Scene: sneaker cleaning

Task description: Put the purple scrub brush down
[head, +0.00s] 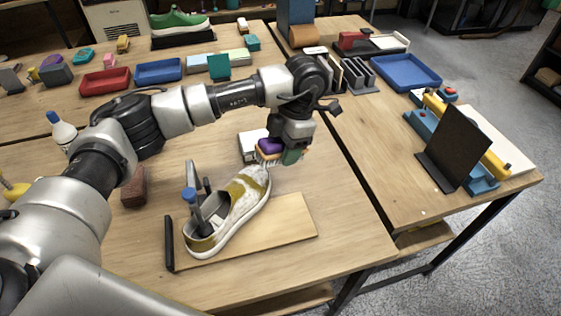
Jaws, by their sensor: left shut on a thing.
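The purple scrub brush (268,147) is in my left gripper (283,154), which is shut on it. The brush hangs just above or at the toe of the white sneaker; I cannot tell if its bristles touch. The sneaker (235,207), with yellow-brown stains, sits on a wooden board (290,222) with a dark upright at its left end. A blue-topped post stands at the sneaker's heel. A white block or box (247,147) lies behind the brush, partly hidden. My right gripper is not seen.
A brown block (134,188) and a white bottle (61,131) stand to the left. Red (105,82) and blue (158,71) trays lie at the back. A dark upright panel (455,147) stands on the right table. The table right of the board is clear.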

